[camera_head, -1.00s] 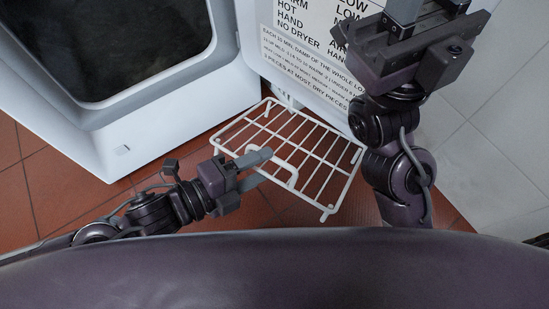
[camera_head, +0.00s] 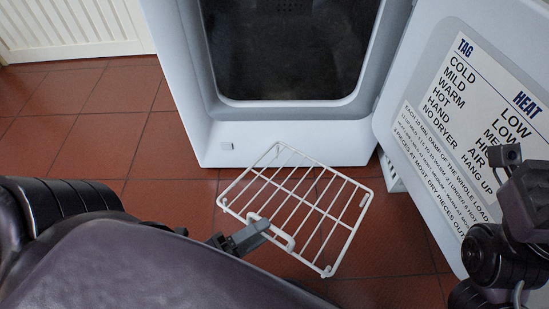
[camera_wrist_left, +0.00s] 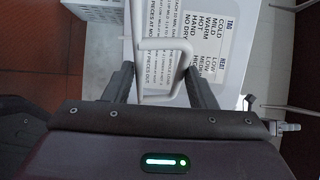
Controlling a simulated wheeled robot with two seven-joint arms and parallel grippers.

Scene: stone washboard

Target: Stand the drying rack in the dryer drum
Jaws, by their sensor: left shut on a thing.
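My left gripper (camera_head: 262,232) is shut on the white wire drying rack (camera_head: 318,207) by the small loop at its near edge. The rack is held roughly flat, in front of and below the dryer opening. In the left wrist view the rack's white wire (camera_wrist_left: 160,72) stands between the two fingers. The dryer drum (camera_head: 285,50) is a dark cavity at top centre, and its inside is hard to make out. My right gripper (camera_head: 508,158) shows only in part at the right edge, apart from the rack; its jaw state is unclear.
The dryer door (camera_head: 425,75) stands open on the right, with a printed label on its inner face. The dryer's white front (camera_head: 270,145) rises under the opening. Red tiled floor (camera_head: 95,130) is clear on the left. A white slatted panel (camera_head: 70,28) stands at the back left.

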